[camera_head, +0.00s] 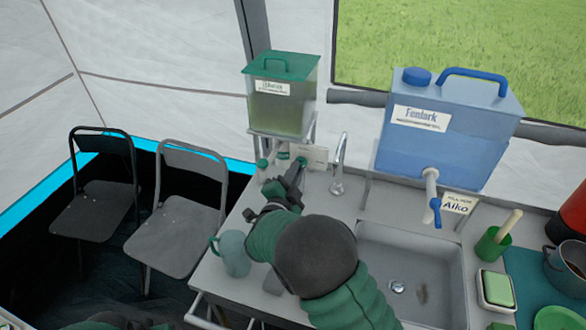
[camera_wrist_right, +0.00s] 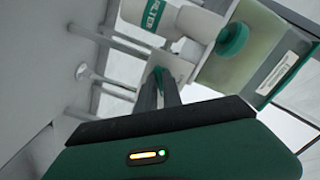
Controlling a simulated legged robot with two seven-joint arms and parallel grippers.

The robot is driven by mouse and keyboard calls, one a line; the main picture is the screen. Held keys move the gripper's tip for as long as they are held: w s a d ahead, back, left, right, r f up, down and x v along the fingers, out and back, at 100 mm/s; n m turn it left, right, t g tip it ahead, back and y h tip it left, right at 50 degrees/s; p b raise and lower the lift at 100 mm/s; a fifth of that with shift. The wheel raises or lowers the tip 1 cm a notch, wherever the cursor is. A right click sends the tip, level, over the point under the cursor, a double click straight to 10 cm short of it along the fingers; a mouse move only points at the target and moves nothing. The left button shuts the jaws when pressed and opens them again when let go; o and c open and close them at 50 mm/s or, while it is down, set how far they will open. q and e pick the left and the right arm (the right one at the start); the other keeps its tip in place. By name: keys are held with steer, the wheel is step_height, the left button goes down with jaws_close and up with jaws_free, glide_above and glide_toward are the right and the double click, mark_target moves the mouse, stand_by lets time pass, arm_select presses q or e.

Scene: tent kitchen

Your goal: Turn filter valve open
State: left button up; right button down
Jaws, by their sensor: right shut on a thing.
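The green-lidded water tank (camera_head: 282,95) stands on a rack at the back of the counter. The white filter (camera_head: 283,153) sits below it, and its lettering shows in the right wrist view (camera_wrist_right: 150,14). My left gripper is not in view.
A metal faucet (camera_head: 339,165) and the sink (camera_head: 408,262) are to the right of my gripper. A pale green jug (camera_head: 232,254) stands at the counter's front left. A blue water container (camera_head: 447,125) is at the back right. Two folding chairs (camera_head: 178,210) stand left.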

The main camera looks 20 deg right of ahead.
steer(key=shift+w+d+r+n+p, duration=0.15)
steer(key=shift+n+p, duration=0.8)
steer(key=shift+n, duration=0.8)
steer(key=shift+s+d+r+n+p, duration=0.15)
steer(key=shift+n+p, duration=0.85)
steer(key=shift+n, duration=0.8)
steer(key=shift+w+d+r+n+p, duration=0.15)
steer(key=shift+n+p, duration=0.8)
steer(key=shift+n, duration=0.8)
steer(key=shift+a, duration=0.1)
steer(key=shift+n, duration=0.3)
steer(key=c, duration=1.5)
jaws_free()
steer(key=shift+a+f, duration=0.1)
steer(key=shift+f, duration=0.2)
